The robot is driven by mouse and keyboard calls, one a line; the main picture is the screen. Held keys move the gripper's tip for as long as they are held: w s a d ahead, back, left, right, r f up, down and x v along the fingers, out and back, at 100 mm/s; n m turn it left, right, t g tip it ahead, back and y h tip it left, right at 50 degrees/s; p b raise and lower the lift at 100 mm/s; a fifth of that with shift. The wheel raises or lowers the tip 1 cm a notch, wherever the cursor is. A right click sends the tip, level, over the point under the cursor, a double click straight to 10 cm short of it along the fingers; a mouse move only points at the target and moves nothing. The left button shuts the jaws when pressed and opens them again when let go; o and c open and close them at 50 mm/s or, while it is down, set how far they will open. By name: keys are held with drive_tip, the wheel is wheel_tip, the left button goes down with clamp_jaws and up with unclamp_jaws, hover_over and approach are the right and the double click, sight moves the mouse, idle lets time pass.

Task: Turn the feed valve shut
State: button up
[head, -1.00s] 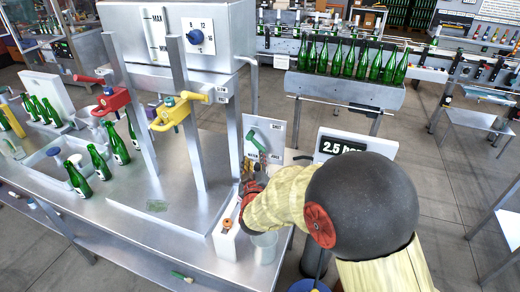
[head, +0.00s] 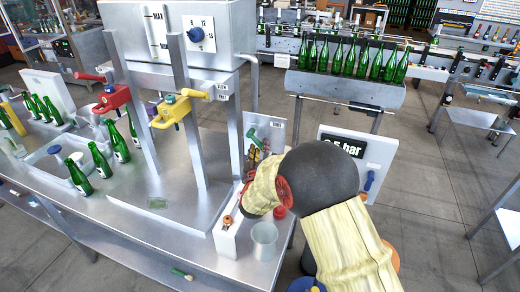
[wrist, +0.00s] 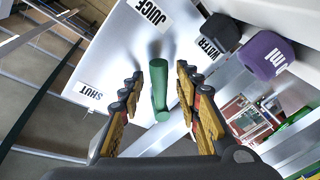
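The feed valve is a green lever (head: 254,137) on a pale upright panel (head: 275,132) at the table's right end. In the wrist view the green lever (wrist: 159,92) stands between my fingers. The panel there bears the labels SHUT (wrist: 88,91), left of the lever, and JUICE (wrist: 150,12), above it. A WATER label is at the upper right. My gripper (wrist: 160,108) is open, with one finger on each side of the lever and a gap on both sides. In the head view my gripper (head: 253,157) is just below the lever, partly hidden by my arm.
A dark knob (wrist: 221,31) and a purple knob (wrist: 268,55) are close on the wrist view's right. A pressure display panel (head: 378,155) with a blue handle is at the right.

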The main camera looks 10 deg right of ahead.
drive_tip(key=c, duration=0.3)
clamp_jaws()
idle(0.7)
